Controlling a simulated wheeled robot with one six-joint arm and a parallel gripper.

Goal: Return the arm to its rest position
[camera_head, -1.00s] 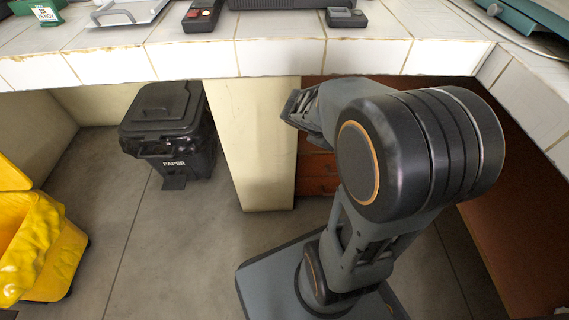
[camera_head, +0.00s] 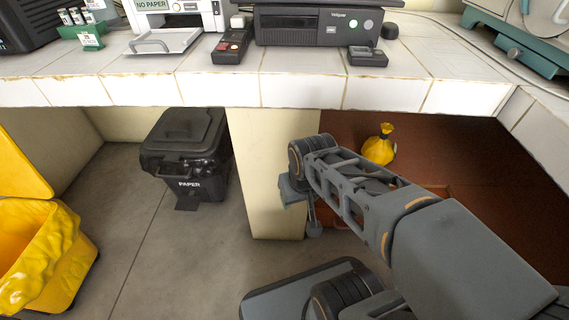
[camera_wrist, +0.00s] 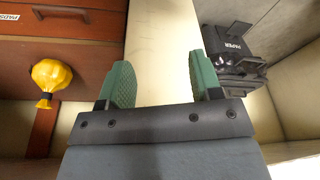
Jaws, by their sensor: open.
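My gripper shows in the wrist view (camera_wrist: 160,85) with its two green-padded fingers apart and nothing between them. Behind the fingers is the pale cream panel under the counter. In the head view my arm reaches from the lower right toward that panel, below the counter's front edge. The gripper's fingers cannot be made out there. My arm hangs over my base at the bottom of the head view.
A tiled counter (camera_head: 300,92) runs above the arm. Below it stand a black PAPER bin (camera_head: 187,150), a cream panel (camera_head: 262,190) and a yellow bag (camera_head: 380,146) by brown drawers. A yellow bin (camera_head: 40,250) is at left. Grey floor between the bins is clear.

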